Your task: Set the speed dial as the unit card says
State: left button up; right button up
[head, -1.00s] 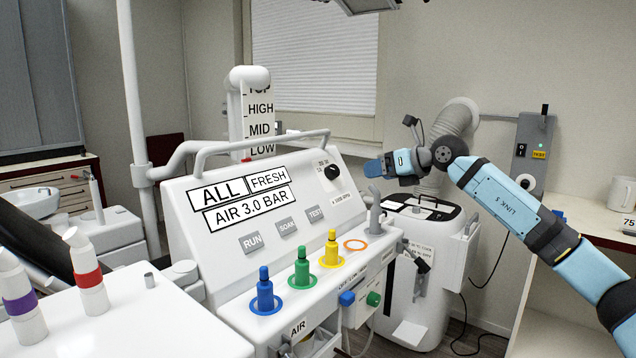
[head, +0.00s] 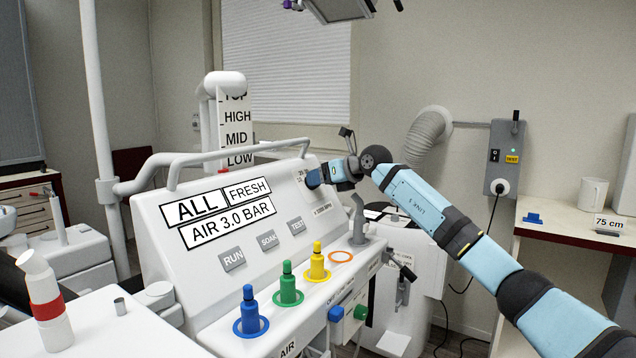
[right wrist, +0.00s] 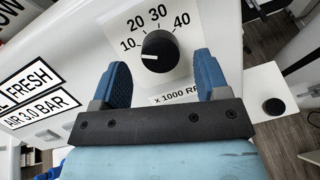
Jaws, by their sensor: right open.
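The speed dial (right wrist: 158,52) is a round black knob on a white plate, with marks 10, 20, 30 and 40 around it and "x 1000 RP…" printed below. A pale line on the knob points left, near the 10 side. My right gripper (right wrist: 160,70) is open, its two blue fingers on either side of the knob in the picture; contact cannot be told. In the head view my right gripper (head: 315,176) is at the panel's upper right and hides the dial. Cards on the panel read "ALL" (head: 198,208), "FRESH" (head: 248,191) and "AIR 3.0 BAR" (head: 231,224); no speed figure is readable on them.
Buttons RUN (head: 233,260), SOAK and TEST sit below the cards. Blue (head: 249,311), green (head: 288,285) and yellow (head: 317,263) plugs stand along the front ledge. A white rail (head: 235,154) runs above the panel. A counter with a mug (head: 593,194) is at right.

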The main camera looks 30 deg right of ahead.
jog(key=shift+x, duration=1.1)
jog(key=c, duration=0.9)
